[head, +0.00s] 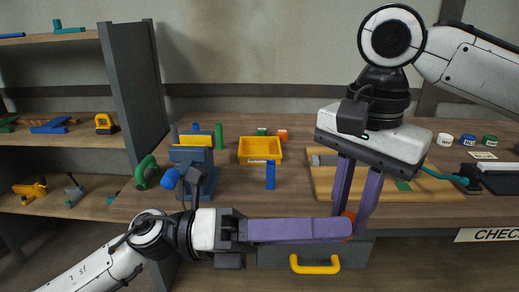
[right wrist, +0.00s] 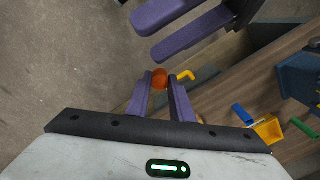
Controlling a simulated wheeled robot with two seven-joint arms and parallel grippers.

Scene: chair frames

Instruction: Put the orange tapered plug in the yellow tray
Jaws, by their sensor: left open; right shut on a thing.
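The orange tapered plug (head: 349,216) is between the purple fingertips of my right gripper (head: 350,222), which hangs down in front of the bench and is shut on it. In the right wrist view the plug (right wrist: 160,78) shows as a rounded orange end at the fingertips (right wrist: 160,84); its taper is hard to make out. My left gripper (head: 345,229) reaches in from the left, its fingertips close to the plug. Its two fingers (right wrist: 146,38) show apart and empty in the right wrist view. The yellow tray (head: 260,160) stands on the bench, left of my right gripper, and looks empty.
A blue block (head: 271,175) stands in front of the tray. A blue vise (head: 193,158) and a green ring-like part (head: 146,172) are to its left. A drawer with a yellow handle (head: 315,266) is below the bench edge.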

